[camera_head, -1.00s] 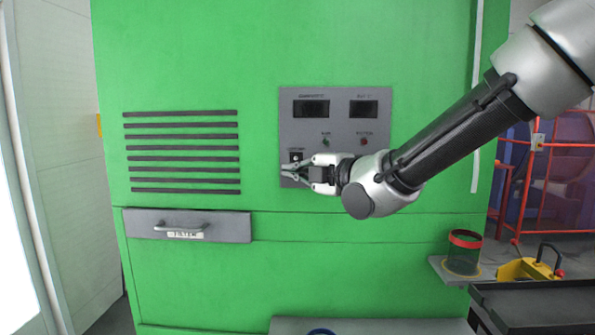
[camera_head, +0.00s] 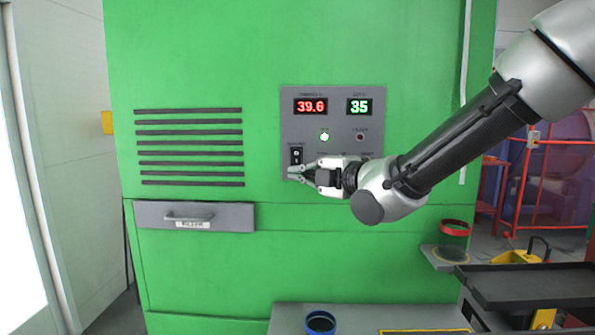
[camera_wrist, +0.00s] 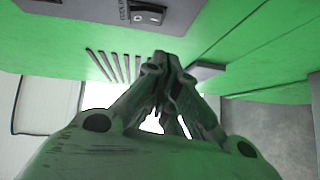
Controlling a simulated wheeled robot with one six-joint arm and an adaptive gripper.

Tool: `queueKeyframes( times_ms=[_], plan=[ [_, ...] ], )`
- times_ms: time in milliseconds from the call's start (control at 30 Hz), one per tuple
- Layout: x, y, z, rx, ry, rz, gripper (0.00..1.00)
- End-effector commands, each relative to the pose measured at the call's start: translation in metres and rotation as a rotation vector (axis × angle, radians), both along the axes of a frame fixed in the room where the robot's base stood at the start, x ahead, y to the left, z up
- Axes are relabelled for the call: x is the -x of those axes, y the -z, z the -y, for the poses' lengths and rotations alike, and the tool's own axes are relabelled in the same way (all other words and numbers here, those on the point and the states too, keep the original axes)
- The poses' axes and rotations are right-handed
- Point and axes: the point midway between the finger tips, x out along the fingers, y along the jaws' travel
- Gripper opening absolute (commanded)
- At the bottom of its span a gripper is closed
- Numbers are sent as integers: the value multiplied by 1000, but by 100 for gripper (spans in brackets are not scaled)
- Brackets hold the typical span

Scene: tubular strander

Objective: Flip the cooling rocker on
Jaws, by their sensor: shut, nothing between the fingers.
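The cooling rocker (camera_head: 296,155) is a small black switch at the left of the grey control panel (camera_head: 372,127) on the green cabinet. It also shows in the wrist view (camera_wrist: 150,14), at the top, with white marks. My gripper (camera_head: 291,172) is shut and empty, just below the rocker and in front of the panel's lower left. In the wrist view my closed fingertips (camera_wrist: 160,58) are apart from the rocker in the picture. The red display (camera_head: 311,106) reads 39.6 and the green display (camera_head: 359,106) reads 35. A green lamp (camera_head: 324,136) is lit; the red lamp (camera_head: 360,137) looks dark.
Black vent slots (camera_head: 190,145) and a grey drawer (camera_head: 150,216) with a handle lie to the left. A red-rimmed cup (camera_head: 455,241) stands on a small shelf at right, near a dark tray (camera_head: 530,284). A blue-rimmed cup (camera_head: 320,322) sits on the ledge below.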

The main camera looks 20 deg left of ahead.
Motion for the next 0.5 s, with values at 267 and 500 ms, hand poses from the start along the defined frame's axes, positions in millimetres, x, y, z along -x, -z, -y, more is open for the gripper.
queueKeyframes(
  times_ms=[267, 500],
  plan=[
    [20, 2, 32, -2, 0, 1, 0],
    [37, 6, 60, -2, -1, 1, 0]
  ],
)
